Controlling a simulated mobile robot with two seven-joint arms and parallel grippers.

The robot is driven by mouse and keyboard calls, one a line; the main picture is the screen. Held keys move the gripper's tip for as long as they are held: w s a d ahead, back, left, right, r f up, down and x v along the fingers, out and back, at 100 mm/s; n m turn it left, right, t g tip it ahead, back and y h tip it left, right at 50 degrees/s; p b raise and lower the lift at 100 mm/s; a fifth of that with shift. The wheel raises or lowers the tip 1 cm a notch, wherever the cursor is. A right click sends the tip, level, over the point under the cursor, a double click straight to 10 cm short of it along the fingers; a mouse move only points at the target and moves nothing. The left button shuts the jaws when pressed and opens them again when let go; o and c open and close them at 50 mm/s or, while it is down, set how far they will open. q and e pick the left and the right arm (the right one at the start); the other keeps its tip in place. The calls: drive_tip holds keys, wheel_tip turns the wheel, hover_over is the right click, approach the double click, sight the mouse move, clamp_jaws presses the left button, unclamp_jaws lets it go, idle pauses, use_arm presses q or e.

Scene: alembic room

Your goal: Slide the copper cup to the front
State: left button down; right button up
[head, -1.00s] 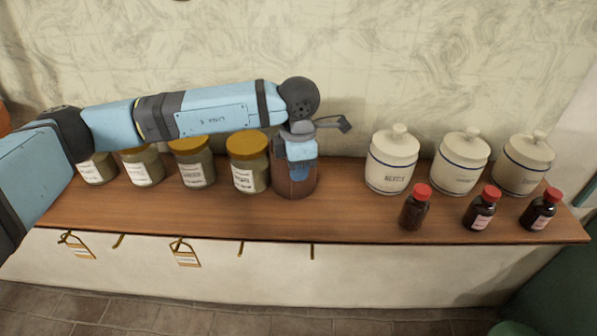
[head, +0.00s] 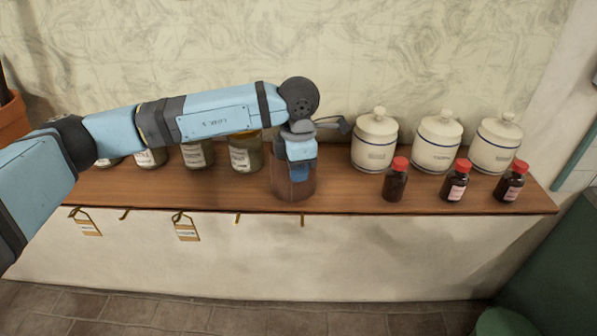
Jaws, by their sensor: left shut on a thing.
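The copper cup (head: 293,190) stands upright on the wooden shelf (head: 345,198), close to its front edge and left of the red-capped bottles. It looks dark brown. My left gripper (head: 299,173) reaches down from above at the cup, its fingers partly hidden by the cup and the wrist. It is shut on the cup. My right gripper is out of view.
Several jars (head: 245,153) stand left of the cup, partly behind my arm. Three cream lidded canisters (head: 375,142) and three dark red-capped bottles (head: 395,183) stand to the right. Tags (head: 186,230) hang on hooks below the shelf edge.

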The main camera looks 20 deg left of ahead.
use_arm(q)
drive_tip(key=shift+w, duration=0.1)
drive_tip(key=c, duration=1.6)
unclamp_jaws()
drive_tip(key=shift+a, duration=0.1)
drive_tip(key=o, duration=0.4)
drive_tip(key=shift+o, duration=0.2)
drive_tip(key=shift+r, duration=0.1)
wheel_tip(320, 180, up, 14)
drive_tip(key=b, duration=0.1)
drive_tip(key=shift+f, duration=0.2)
